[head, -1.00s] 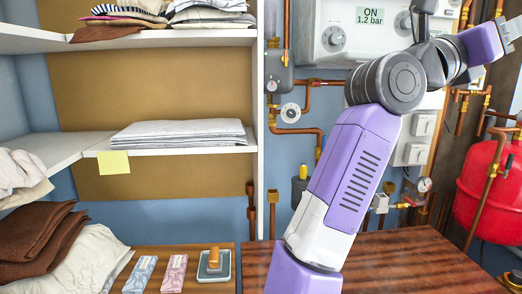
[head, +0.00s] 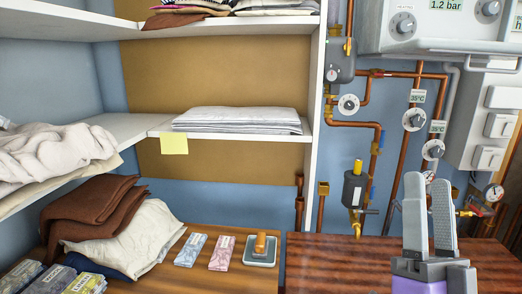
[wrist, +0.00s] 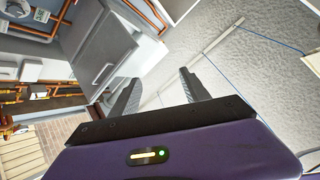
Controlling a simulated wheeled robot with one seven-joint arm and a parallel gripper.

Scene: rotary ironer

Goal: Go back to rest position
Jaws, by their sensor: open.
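My gripper (head: 429,215) is at the lower right of the head view, fingers pointing up, above the dark wooden worktop. Its two grey fingers stand apart with nothing between them. In the wrist view my gripper (wrist: 158,92) also shows its two fingers apart and empty, against a tilted view of grey cabinets and a pale textured surface. It touches nothing that I can see.
Shelves hold folded white linen (head: 240,120) and a crumpled cloth (head: 50,150). Brown cloths (head: 95,215), two small packets (head: 191,249) and a stamp on a tray (head: 260,250) lie on the lower surface. Copper pipes (head: 402,150) and a control box (head: 440,25) are behind my gripper.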

